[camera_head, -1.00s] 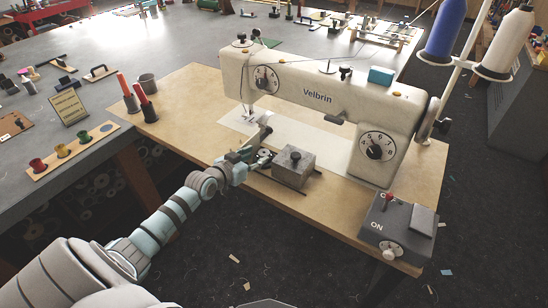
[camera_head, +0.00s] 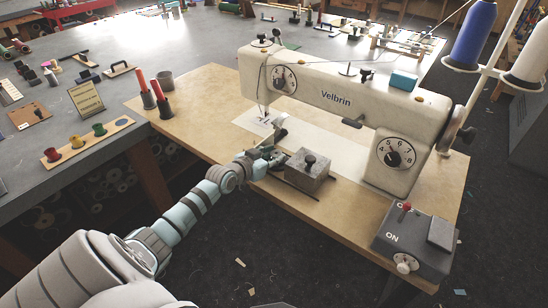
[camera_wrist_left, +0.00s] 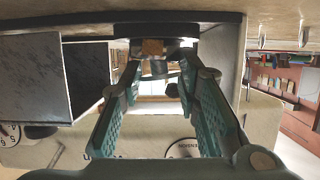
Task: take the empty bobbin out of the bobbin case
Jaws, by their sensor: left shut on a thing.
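My left gripper (camera_head: 274,154) is at the front edge of the sewing machine's bed, just left of a grey metal block with a knob (camera_head: 308,168). In the left wrist view its two teal fingers (camera_wrist_left: 160,78) run forward and close on a small metal piece (camera_wrist_left: 157,68). I cannot tell whether this piece is the empty bobbin or part of the bobbin case. A brownish patch (camera_wrist_left: 152,47) shows just above it in that view. The fingers hide most of this spot in the head view. My right gripper is not in view.
The white sewing machine (camera_head: 336,98) stands over the wooden board (camera_head: 212,95). A grey control box (camera_head: 412,238) is at the front right. Red spools (camera_head: 147,95) and a tray of coloured spools (camera_head: 88,145) are at the left. The grey block is close beside the fingers.

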